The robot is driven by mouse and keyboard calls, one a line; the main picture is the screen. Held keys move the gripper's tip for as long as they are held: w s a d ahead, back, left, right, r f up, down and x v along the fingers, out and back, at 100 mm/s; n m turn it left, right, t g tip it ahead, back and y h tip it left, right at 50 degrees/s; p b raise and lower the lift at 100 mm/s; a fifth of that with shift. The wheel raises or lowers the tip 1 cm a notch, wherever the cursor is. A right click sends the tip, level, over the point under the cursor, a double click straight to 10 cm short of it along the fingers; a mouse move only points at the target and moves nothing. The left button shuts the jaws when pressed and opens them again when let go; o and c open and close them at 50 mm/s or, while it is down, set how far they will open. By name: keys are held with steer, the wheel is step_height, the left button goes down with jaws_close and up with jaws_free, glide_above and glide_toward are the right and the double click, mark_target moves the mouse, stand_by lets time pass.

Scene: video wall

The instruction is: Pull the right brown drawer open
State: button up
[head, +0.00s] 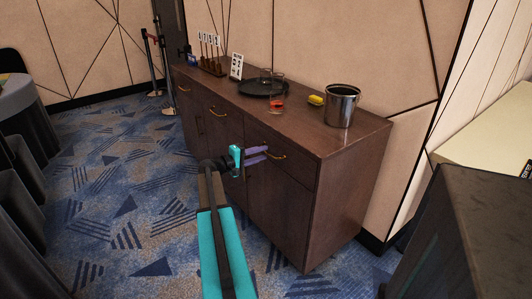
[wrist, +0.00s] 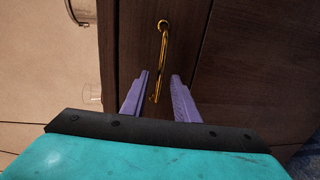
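The right brown drawer (head: 297,163) is at the near right end of the dark wood cabinet, and its front looks flush, so it appears shut. Its curved gold handle (head: 277,156) also shows in the wrist view (wrist: 164,42). My gripper (head: 266,152) is at the left part of this handle. In the wrist view my gripper (wrist: 160,75) has two purple fingers standing apart, with one end of the handle between them. A gap shows on both sides of the handle; I cannot tell whether either finger touches it.
On the cabinet top (head: 300,134) stand a metal bucket (head: 341,106), a yellow object (head: 316,100), a dark tray (head: 262,87) and a glass (head: 277,95). A dark box-like object (head: 480,220) is at the right. Patterned carpet (head: 130,220) is open to the left.

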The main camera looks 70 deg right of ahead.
mark_target(266, 152)
steer(key=shift+x, duration=1.55)
steer(key=shift+c, duration=0.3)
jaws_close()
